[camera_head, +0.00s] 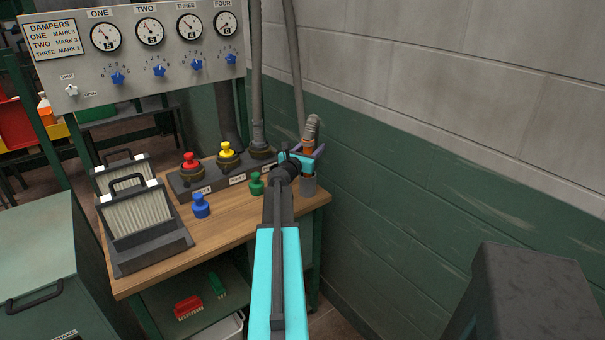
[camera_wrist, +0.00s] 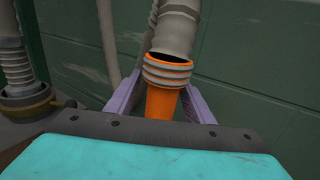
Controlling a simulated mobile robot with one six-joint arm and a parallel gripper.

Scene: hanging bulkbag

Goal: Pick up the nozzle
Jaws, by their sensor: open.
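The nozzle has an orange tapered body with a ribbed orange collar and a grey bent hose-like upper part. In the wrist view the nozzle (camera_wrist: 165,100) is between the two purple fingers of my gripper (camera_wrist: 160,88). My gripper (camera_head: 303,156) is open, with a finger on each side of the orange body. The nozzle's lower end is hidden behind my gripper in the wrist view.
The wooden table (camera_head: 232,228) carries a dark block with red (camera_head: 190,161) and yellow (camera_head: 226,150) plugs. Green (camera_head: 257,184) and blue (camera_head: 201,206) plugs and a pleated filter (camera_head: 138,212) stand nearby. Grey hoses (camera_head: 256,75) hang behind, close to the wall (camera_head: 430,180).

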